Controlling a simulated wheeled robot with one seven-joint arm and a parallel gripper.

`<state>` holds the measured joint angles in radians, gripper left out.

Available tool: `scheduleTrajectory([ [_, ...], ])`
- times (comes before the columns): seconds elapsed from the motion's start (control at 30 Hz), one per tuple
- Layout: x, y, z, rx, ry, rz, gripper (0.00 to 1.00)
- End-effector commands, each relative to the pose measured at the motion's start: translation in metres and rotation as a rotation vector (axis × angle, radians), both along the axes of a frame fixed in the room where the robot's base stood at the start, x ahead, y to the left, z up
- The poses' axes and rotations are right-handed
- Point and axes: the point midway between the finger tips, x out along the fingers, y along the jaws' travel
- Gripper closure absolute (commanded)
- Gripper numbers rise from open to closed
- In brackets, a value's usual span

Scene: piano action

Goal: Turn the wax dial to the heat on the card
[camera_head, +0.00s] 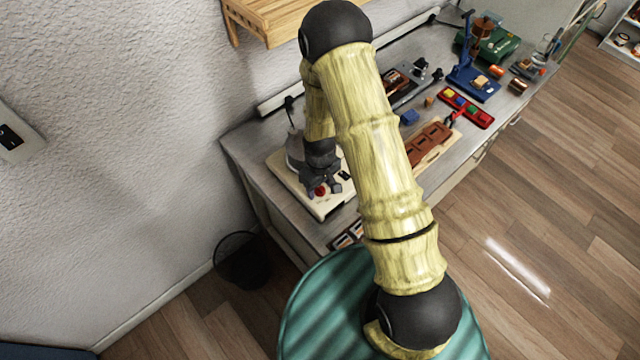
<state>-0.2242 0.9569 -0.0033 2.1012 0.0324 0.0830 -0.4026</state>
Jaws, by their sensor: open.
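A cream heater base (323,209) with a grey pot (295,148) stands at the near left end of the bench. A small red knob (320,191) sits on the front part of the base. I take it for the wax dial, but its marks are too small to read. My gripper (324,187) points down over the base with its grey fingers open around or just above the red knob. I cannot tell whether they touch it. My arm hides part of the base. I cannot make out the heat card.
The grey bench (236,143) runs to the upper right. It holds a brown tray (430,144), a red tray with coloured pieces (477,112), a blue stand (474,84) and a green machine (497,46). A wooden shelf (262,22) hangs above. A black bin (243,262) stands on the floor.

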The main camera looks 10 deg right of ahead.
Motion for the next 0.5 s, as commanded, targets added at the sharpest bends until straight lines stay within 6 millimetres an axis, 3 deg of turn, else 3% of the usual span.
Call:
scheduleTrajectory([
  [0.07, 0.0, 0.0, 0.0001, 0.0, 0.0, 0.0, 0.53],
  [0.27, 0.0, 0.0, 0.0002, 0.0, 0.0, 0.0, 0.92],
  [0.5, 0.0, 0.0, 0.0001, 0.0, 0.0, -0.008, 0.93],
])
